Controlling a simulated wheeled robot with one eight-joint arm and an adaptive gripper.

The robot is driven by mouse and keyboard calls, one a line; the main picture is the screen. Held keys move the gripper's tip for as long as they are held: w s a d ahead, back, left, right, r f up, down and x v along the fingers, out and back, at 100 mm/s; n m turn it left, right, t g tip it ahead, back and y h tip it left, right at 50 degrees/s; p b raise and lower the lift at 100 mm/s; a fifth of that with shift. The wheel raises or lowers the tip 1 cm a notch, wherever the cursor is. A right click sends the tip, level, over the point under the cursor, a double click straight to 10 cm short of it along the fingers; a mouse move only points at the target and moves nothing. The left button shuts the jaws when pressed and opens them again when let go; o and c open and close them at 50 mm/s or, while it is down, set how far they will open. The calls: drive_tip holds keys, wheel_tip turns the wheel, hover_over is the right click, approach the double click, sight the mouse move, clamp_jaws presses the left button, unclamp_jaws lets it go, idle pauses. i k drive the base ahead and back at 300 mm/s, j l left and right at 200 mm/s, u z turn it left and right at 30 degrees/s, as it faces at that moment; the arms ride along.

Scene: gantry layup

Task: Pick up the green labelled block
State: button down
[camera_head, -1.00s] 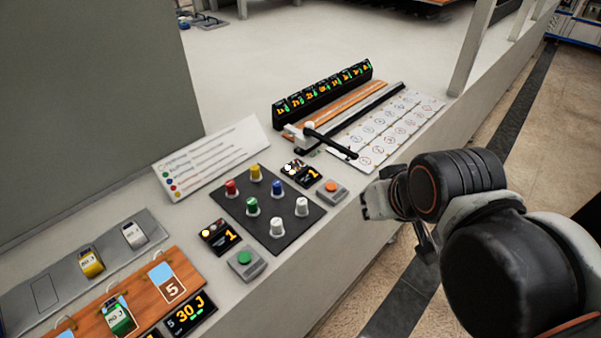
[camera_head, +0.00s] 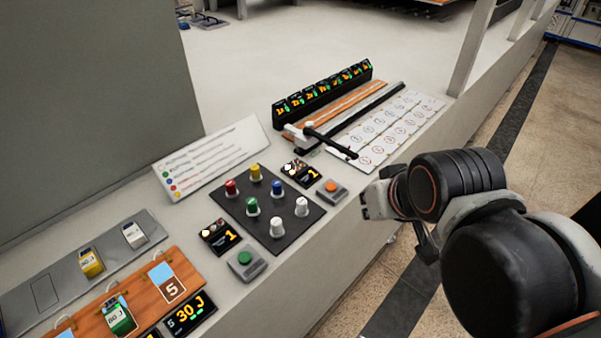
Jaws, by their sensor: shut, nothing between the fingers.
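The green labelled block (camera_head: 120,320) stands at the lower left, on the wooden board (camera_head: 183,262). It has a white label on its front, and a thin wire loop rises over it. My gripper (camera_head: 366,207) is at the right, beyond the front edge of the bench and well apart from the block. It is shut and empty, though its fingers are small and partly turned away here.
A yellow block (camera_head: 91,263) and a white block (camera_head: 134,235) stand on a grey tray (camera_head: 44,292) behind the board. A dark panel (camera_head: 268,213) with coloured knobs, a green button (camera_head: 245,259) and a leaning sign (camera_head: 212,157) lie between the block and my gripper.

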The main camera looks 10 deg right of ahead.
sight(118, 318)
drive_tip(key=u, duration=1.95)
drive_tip(key=l+u, duration=0.25)
drive_tip(key=u, duration=0.25)
drive_tip(key=l+u, duration=0.25)
drive_tip(key=u, duration=0.25)
drive_tip(key=l+u, duration=0.25)
drive_tip(key=u, duration=0.25)
drive_tip(key=k, duration=0.05)
